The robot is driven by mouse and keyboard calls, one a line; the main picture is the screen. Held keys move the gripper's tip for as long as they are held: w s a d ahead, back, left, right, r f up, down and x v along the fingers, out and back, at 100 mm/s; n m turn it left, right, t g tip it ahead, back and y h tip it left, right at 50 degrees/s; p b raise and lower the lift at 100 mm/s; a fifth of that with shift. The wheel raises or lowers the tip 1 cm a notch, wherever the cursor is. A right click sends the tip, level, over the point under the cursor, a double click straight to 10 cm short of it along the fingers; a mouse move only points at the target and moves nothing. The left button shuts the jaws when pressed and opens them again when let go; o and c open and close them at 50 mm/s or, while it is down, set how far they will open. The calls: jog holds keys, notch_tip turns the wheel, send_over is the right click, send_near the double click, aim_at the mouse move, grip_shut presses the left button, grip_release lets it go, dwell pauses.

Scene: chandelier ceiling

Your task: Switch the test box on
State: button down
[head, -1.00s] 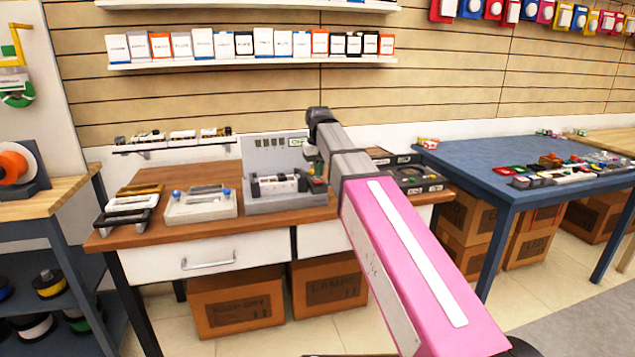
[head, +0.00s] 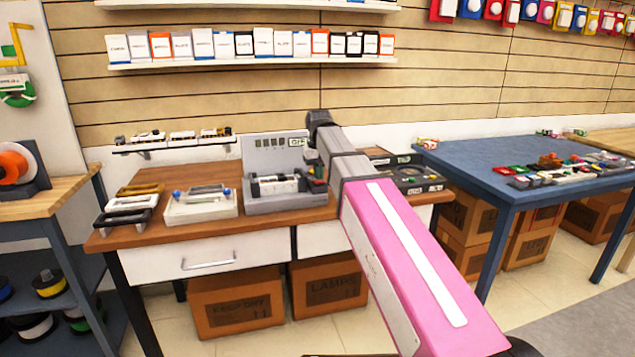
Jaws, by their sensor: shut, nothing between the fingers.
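The test box (head: 285,203) is a grey unit on the brown wooden bench, with an upright back panel (head: 268,158) and a small lit display (head: 297,142) at its top right. A white and dark part lies across its front. Small green and red parts show at its right end. My arm reaches over from the right and bends down there. My gripper (head: 317,174) is small and dark, shut and empty, at the box's right end, close to those parts. My arm partly hides it, so I cannot tell whether it touches anything.
A light tray with blue knobs (head: 201,206) and several handle-shaped pieces (head: 126,207) stand left of the box. A dark unit (head: 411,175) sits right of it, behind my arm. A blue table (head: 480,160) with small coloured parts stands at the right.

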jog(key=shift+f, duration=0.7)
dwell(0.4)
jog(key=shift+r, duration=3.5)
